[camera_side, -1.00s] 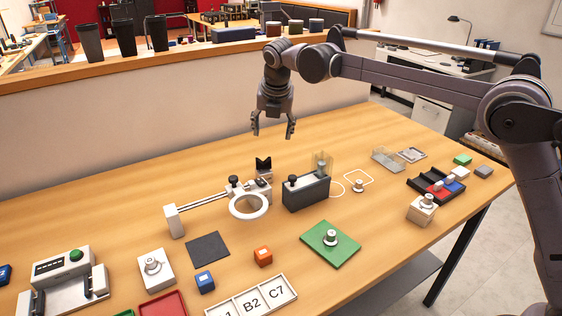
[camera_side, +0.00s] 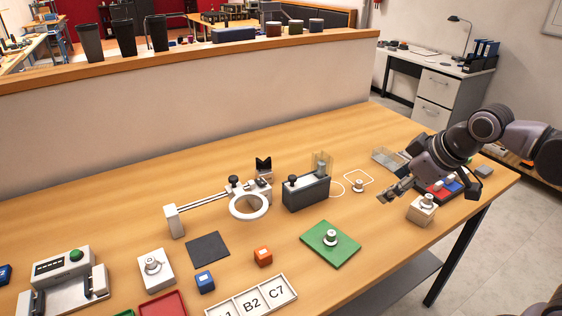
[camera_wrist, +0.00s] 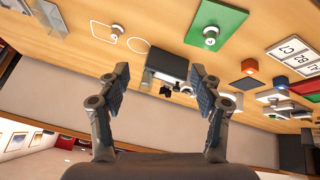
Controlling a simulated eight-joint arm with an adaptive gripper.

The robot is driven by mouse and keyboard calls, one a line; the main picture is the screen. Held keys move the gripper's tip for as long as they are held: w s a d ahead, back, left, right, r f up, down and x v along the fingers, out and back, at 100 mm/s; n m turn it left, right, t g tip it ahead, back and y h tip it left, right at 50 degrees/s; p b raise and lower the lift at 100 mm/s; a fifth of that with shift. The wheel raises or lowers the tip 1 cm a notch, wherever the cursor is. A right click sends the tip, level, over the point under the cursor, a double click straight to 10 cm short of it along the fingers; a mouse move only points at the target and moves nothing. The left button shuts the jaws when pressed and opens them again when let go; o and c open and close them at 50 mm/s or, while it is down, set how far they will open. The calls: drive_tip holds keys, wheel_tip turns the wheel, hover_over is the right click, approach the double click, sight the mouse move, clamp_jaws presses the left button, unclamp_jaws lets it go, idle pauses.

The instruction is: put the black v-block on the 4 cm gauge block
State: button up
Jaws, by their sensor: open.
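The black v-block (camera_side: 263,163) stands with its notch up in the middle of the table, in the side view. It appears to rest on a light grey block (camera_side: 265,180), partly hidden behind the ring fixture; I cannot read that block's size, so I cannot confirm it is the 4 cm gauge block. I cannot clearly make out the v-block there.
A white ring fixture (camera_side: 249,206) and a dark grey box (camera_side: 306,194) stand close to the v-block. A green plate (camera_side: 322,252) carries a metal weight. The table's back left is clear.

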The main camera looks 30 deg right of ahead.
drive_tip(key=s+f+m, duration=0.4)
drive_tip(key=shift+s+d+t, duration=0.25)
drive_tip(key=shift+d+t, duration=0.05)
drive_tip(key=shift+d, duration=0.05)
idle(1.0)
